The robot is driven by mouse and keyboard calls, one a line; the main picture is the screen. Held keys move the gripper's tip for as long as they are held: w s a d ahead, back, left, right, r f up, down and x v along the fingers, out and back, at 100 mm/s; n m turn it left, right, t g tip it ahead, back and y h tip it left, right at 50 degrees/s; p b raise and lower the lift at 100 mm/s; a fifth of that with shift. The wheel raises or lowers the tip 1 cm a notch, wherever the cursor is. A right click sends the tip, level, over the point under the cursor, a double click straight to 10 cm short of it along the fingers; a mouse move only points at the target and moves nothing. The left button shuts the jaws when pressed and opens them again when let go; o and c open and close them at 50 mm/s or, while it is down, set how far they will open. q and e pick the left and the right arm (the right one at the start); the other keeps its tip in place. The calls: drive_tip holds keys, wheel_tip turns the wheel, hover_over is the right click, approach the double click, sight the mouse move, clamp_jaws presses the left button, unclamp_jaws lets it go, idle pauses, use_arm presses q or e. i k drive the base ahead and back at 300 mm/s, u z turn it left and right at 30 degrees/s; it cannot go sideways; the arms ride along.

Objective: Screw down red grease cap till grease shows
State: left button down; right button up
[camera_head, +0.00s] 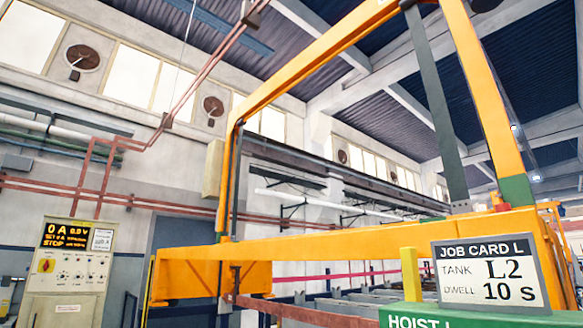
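I cannot make out a red grease cap or any grease in the head view. Neither of my grippers is in view, so their relation to the cap cannot be told. The camera looks upward across a hall, and the orange hoist frame (330,245) fills much of the middle and right.
A green box (440,317) marked HOIST stands at the lower right. A job card (489,276) reading TANK L2, DWELL 10 S is above it. A grey control cabinet (70,275) with a lit display stands at the left. Red pipes (100,165) run along the wall.

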sight(500, 208)
drive_tip(key=k, duration=0.5)
drive_tip(key=z, duration=2.65)
drive_tip(key=i, duration=3)
drive_tip(key=u, duration=3.85)
